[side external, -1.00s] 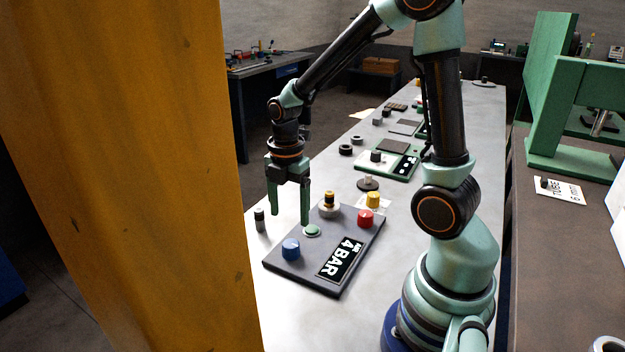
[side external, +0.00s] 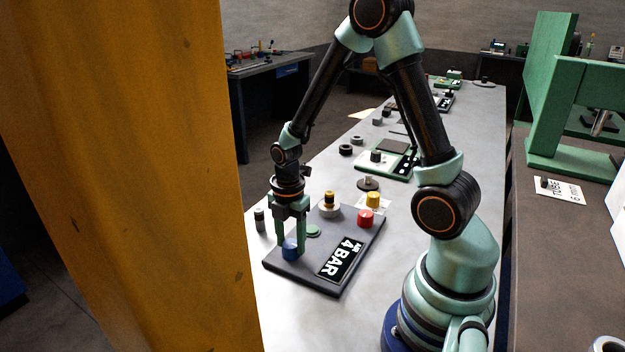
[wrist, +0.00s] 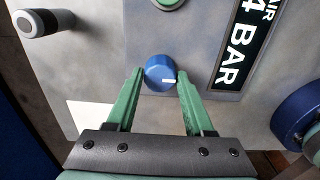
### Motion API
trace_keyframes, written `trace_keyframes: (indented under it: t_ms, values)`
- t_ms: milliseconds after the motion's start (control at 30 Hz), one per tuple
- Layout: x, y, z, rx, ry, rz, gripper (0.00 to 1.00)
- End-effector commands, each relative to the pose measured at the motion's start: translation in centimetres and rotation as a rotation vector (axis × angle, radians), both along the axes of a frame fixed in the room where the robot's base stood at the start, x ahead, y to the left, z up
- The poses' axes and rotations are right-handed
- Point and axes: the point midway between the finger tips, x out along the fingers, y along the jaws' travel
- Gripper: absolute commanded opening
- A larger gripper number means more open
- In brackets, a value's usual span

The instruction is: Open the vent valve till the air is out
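A grey panel (side external: 330,275) marked "4 BAR" lies on the bench. A blue knob (side external: 291,251) sits at its near left corner; no label shows which control is the vent valve. My gripper (side external: 291,240) points down over the blue knob. In the wrist view, the green fingers (wrist: 160,75) stand open on either side of the blue knob (wrist: 159,72), with narrow gaps to it. The white mark on the knob points right.
A black-and-grey cylinder (side external: 260,219) stands just left of the panel. A yellow knob (side external: 373,199) is behind the red one. Other panels and small parts line the bench farther back. An orange post (side external: 130,170) covers the left of the side view.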

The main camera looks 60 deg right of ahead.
Motion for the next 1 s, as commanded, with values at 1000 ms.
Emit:
trace_keyframes:
  t_ms: [1000]
  values:
    - [0.00, 0.00, 0.03, 0.000, 0.001, -0.470, 0.00]
